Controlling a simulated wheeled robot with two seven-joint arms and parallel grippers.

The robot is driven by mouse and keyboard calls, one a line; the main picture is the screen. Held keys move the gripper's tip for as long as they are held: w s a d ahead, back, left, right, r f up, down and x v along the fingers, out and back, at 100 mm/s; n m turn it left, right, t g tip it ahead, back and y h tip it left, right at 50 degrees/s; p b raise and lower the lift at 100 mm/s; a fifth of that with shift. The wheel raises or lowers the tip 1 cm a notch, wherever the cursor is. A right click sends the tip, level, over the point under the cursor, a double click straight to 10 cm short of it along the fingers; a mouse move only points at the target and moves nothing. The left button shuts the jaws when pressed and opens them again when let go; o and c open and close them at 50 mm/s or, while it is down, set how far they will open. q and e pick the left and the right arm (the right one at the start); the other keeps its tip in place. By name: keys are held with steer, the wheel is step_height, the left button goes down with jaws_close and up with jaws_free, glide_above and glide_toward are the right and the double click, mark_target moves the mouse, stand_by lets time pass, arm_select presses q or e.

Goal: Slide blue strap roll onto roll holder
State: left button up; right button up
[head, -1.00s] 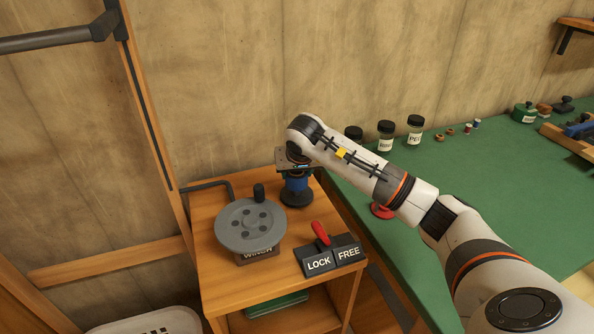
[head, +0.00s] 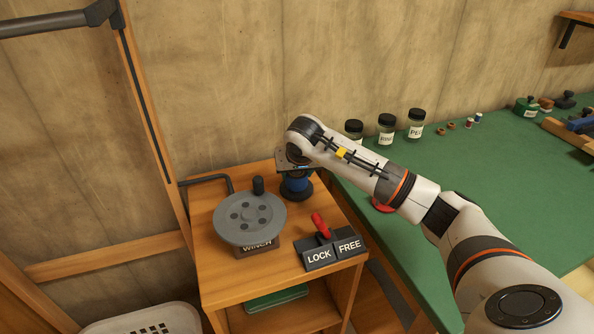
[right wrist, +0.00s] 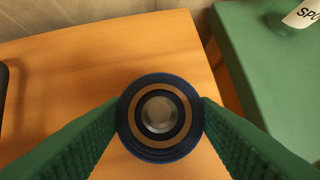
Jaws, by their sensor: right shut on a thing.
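The blue strap roll (head: 297,183) is at the back right of the small wooden cabinet top. My right gripper (right wrist: 160,118) is shut on it, with a green-padded finger on each side in the right wrist view. The roll holder (head: 297,194) shows as a dark round base directly under the roll. From above, the roll (right wrist: 134,146) is a blue ring with a tan inner ring, and a grey round post end shows inside its core. The roll appears to be around the post; whether it touches the base is hard to tell. My left gripper is out of view.
A grey winch wheel (head: 249,217) with an upright knob stands left of the holder. A red lever (head: 321,226) on the LOCK/FREE block stands in front. Jars (head: 386,131) line the green bench (head: 480,180) at right. A white basket (head: 150,322) is at lower left.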

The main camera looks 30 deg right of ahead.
steer(key=o, duration=1.1)
steer(key=shift+c, duration=0.2)
steer(key=v, duration=1.2)
